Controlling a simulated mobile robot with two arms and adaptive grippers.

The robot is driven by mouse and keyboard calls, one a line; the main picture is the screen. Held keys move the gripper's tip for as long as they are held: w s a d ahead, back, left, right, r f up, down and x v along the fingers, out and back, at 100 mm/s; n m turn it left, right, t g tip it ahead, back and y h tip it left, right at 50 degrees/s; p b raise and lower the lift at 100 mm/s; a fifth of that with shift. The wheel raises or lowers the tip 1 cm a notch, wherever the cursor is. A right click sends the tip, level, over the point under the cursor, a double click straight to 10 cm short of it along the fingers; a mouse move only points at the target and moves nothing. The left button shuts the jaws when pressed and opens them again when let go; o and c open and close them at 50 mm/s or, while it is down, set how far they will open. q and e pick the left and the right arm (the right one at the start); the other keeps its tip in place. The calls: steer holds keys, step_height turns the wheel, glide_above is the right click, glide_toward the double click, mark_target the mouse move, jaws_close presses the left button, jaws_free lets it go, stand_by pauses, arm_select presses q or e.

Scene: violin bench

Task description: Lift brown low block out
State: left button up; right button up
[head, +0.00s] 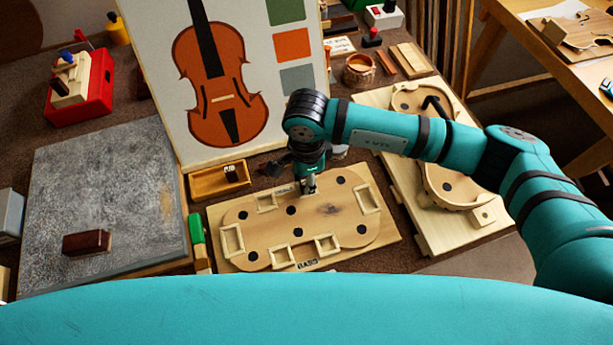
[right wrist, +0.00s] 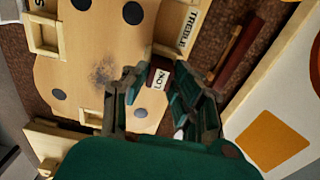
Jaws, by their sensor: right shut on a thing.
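The wooden mould board (head: 330,215) lies flat in the middle of the bench, with several framed pockets and black holes. My right gripper (head: 308,187) points down over its far edge, beside the TREBLE label. In the right wrist view my right gripper (right wrist: 160,85) is shut on a dark brown block (right wrist: 156,67) with a white lettered label. A pocket frame (right wrist: 166,51) shows right beside the block. I cannot tell whether the block's lower part is inside the pocket. In the head view the gripper mostly hides the block. My left gripper is not in view.
A shallow wooden tray (head: 205,184) with a small labelled piece stands left of the board. A grey slab (head: 110,190) bears a dark brown block (head: 87,242). A violin poster (head: 265,90) stands behind, and a violin-shaped form (head: 440,215) lies right.

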jaws_close()
steer(key=shift+r, duration=0.65)
stand_by(0.6)
steer(key=shift+r+p, duration=1.3)
steer(key=shift+r, duration=1.35)
steer(key=shift+r+p, duration=0.35)
steer(key=shift+r, duration=0.4)
step_height(320, 180, up, 6)
steer(key=shift+f+p, duration=0.25)
steer(key=shift+p, duration=0.65)
